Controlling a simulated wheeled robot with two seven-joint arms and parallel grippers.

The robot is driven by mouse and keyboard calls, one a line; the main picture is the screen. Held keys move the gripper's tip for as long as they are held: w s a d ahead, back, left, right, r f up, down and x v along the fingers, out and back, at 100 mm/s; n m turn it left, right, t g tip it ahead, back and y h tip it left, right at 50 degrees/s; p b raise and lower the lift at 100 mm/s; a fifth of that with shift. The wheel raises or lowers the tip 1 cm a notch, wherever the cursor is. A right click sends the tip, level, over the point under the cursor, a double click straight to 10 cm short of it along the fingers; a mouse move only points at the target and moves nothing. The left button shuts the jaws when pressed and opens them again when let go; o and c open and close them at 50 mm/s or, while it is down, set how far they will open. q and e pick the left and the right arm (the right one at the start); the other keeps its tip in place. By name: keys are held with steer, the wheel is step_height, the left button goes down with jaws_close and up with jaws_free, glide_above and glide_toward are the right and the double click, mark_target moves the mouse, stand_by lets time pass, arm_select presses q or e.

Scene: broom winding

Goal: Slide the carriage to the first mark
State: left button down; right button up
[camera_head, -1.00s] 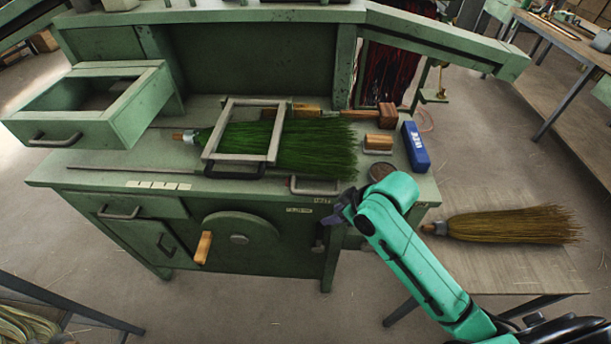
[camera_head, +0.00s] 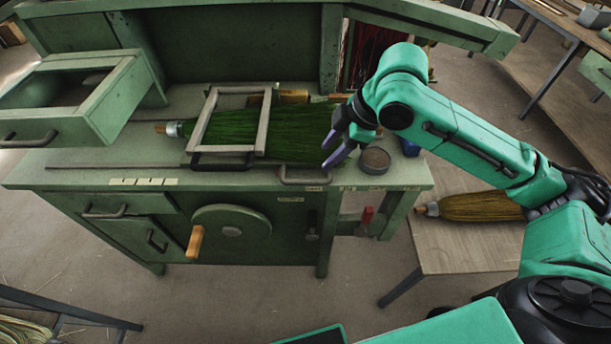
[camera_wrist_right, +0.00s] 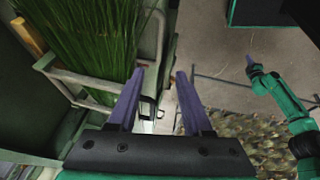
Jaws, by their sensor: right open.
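The carriage (camera_head: 262,133) looks to be the pale rectangular frame lying across the green broom (camera_head: 300,133) on the bench, with a dark handle (camera_head: 222,163) at its front. White marks (camera_head: 143,181) sit on the bench's front edge, left of the frame. My right gripper (camera_head: 340,146) is open and empty, above the bench right of the frame, over the bristle end. In the right wrist view its two fingers (camera_wrist_right: 157,98) are apart, with green bristles (camera_wrist_right: 75,40) to their left. Another teal arm, likely my left, shows there with a small gripper tip (camera_wrist_right: 251,64); its jaws are too small to read.
A grey U-shaped handle (camera_head: 304,177) and a round tin (camera_head: 375,160) are near my right gripper. An open drawer (camera_head: 75,95) stands at the left. A crank wheel (camera_head: 231,230) is on the bench front. A yellow broom (camera_head: 478,206) lies on the right table.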

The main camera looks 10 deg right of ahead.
mark_target(302, 181)
steer(key=x, duration=1.3)
steer(key=shift+a+f, duration=0.1)
jaws_close()
stand_by(0.7)
